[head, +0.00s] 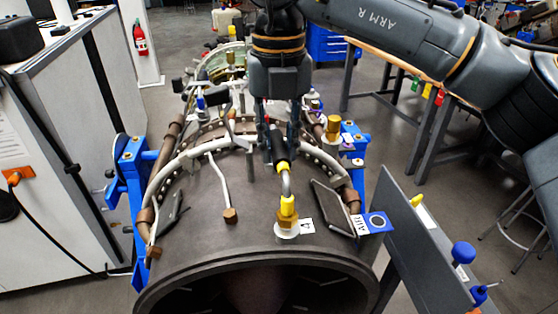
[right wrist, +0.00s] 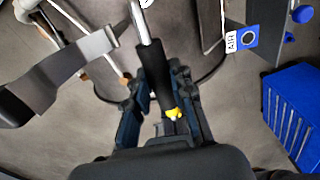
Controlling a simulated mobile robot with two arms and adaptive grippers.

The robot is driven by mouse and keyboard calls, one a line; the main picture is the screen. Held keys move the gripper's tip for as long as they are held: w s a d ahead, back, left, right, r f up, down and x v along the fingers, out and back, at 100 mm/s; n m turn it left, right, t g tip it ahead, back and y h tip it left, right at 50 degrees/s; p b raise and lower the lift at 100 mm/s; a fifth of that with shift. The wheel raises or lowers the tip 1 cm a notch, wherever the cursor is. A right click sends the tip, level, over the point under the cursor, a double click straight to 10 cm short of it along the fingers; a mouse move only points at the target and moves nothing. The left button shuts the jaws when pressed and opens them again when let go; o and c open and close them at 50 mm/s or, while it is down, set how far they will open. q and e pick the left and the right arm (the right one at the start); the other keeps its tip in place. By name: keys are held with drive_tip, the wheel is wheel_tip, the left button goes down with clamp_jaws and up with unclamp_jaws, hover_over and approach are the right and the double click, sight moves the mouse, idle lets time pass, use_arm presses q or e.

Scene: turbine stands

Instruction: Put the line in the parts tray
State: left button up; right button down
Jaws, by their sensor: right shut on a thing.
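In the right wrist view, the fingers (right wrist: 163,95) close around a black sleeve (right wrist: 153,70) with silver tube (right wrist: 148,22) above and a yellow piece (right wrist: 173,113) near the fingers. I cannot make out the parts tray. My left gripper is not in view.
Pipes, brackets and a bolted ring (head: 168,168) crowd the casing around the gripper. A blue "AIR" tag (head: 376,222) sits at its right. A grey panel with coloured knobs (head: 425,250) stands at right, a white cabinet (head: 60,150) at left. A blue drawer unit (head: 325,43) is behind.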

drive_tip(key=shift+r, duration=0.25)
drive_tip(key=shift+r+p, duration=0.6)
drive_tip(key=shift+r, duration=0.2)
drive_tip(key=shift+f, duration=0.1)
